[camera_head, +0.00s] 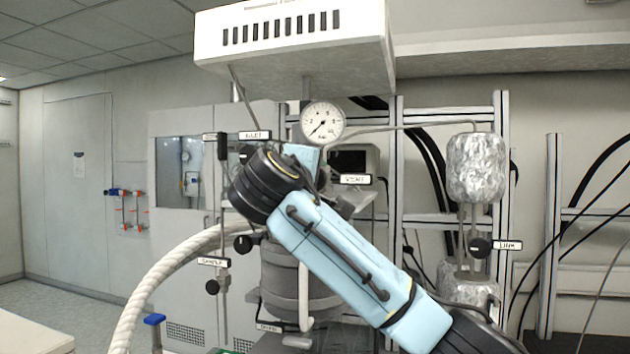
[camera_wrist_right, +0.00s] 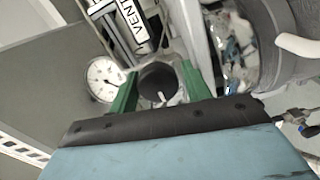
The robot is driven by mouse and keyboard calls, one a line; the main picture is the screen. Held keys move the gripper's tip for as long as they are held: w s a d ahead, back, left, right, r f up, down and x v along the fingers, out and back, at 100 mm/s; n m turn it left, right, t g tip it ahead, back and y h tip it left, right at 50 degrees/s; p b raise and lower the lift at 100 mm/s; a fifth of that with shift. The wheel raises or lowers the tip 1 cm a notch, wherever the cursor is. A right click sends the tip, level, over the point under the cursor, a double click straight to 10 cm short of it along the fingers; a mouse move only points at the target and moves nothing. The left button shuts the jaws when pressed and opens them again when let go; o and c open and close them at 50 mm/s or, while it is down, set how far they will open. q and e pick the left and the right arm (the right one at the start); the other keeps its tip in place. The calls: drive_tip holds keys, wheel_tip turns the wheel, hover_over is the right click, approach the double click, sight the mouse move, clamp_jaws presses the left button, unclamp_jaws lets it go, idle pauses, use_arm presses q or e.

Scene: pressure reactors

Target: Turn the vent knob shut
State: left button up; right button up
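The vent knob (camera_wrist_right: 158,78) shows in the right wrist view as a dark round face with a pale pointer mark at its lower edge. The VENT label (camera_wrist_right: 132,22) is above it in that view, and also shows in the head view (camera_head: 356,179). My right gripper (camera_wrist_right: 159,72) has its two green fingers apart, one on each side of the knob. A narrow gap seems to show beside the knob; contact is hard to judge. In the head view, my right gripper (camera_head: 306,158) is left of the label, its fingers and the knob hidden. My left gripper is out of view.
A pressure gauge (camera_head: 322,121) stands just above my right gripper; it also shows in the wrist view (camera_wrist_right: 105,79). Other labelled knobs are close by, including LINK (camera_head: 480,248) and SAMPLE (camera_head: 212,287). A thick white hose (camera_head: 160,280) curves at left.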

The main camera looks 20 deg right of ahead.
drive_tip(key=shift+o, duration=1.1)
drive_tip(key=b+v, duration=0.3)
drive_tip(key=v, duration=1)
drive_tip(key=shift+s+a, duration=0.1)
